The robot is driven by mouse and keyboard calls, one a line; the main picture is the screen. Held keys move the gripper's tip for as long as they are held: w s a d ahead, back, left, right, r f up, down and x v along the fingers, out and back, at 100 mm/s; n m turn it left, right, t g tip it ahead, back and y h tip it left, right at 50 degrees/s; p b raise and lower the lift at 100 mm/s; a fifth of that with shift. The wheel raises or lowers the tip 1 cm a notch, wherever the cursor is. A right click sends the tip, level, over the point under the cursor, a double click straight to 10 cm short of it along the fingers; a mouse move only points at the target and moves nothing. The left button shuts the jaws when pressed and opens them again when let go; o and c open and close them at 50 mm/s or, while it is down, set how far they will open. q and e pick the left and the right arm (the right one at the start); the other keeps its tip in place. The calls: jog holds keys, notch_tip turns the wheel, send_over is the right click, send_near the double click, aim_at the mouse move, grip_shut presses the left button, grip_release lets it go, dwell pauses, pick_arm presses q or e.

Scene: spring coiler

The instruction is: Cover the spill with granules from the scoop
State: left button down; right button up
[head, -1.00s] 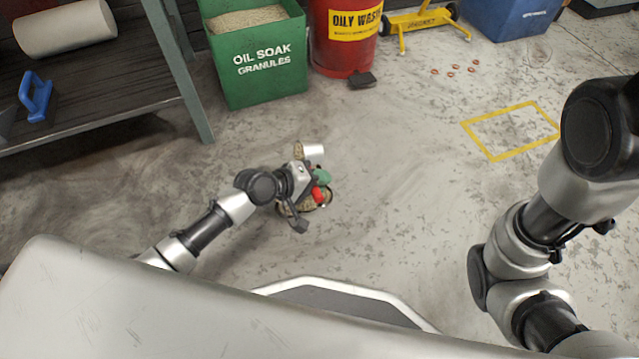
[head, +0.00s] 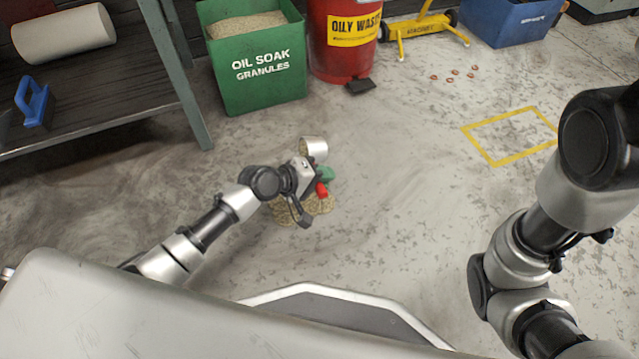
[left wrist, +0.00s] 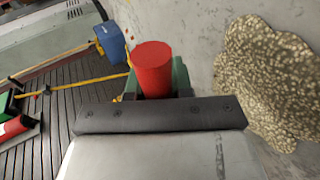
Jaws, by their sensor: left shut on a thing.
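My left gripper (head: 318,180) is shut on the red handle (left wrist: 155,68) of the scoop. Green pieces show on both sides of the handle. The scoop's pale metal bowl (head: 314,146) sticks out beyond the gripper, tilted; how much is left inside is hard to tell. A patch of tan granules (head: 320,205) lies on the floor below and beside the gripper, partly hidden by it. The patch also shows at the right of the left wrist view (left wrist: 262,85), with a lumpy outline. I see no dark liquid around it. My right gripper is out of view.
A green granule bin (head: 262,85) and a red oily-waste can (head: 340,55) with a black pedal stand at the back. A workbench (head: 100,110) is at the left. A yellow floor square (head: 490,160) is at the right. The floor between is largely clear.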

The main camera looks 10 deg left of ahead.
aim_at(317, 189)
pick_arm(q)
jog(key=shift+s+a+p, duration=0.15)
jog(key=shift+s+p, duration=0.65)
jog(key=shift+s, duration=0.05)
jog(key=shift+s+a+p, duration=0.15)
jog(key=shift+s+p, duration=0.65)
jog(key=shift+w, duration=0.3)
jog(key=shift+r, duration=0.1)
dwell(1.0)
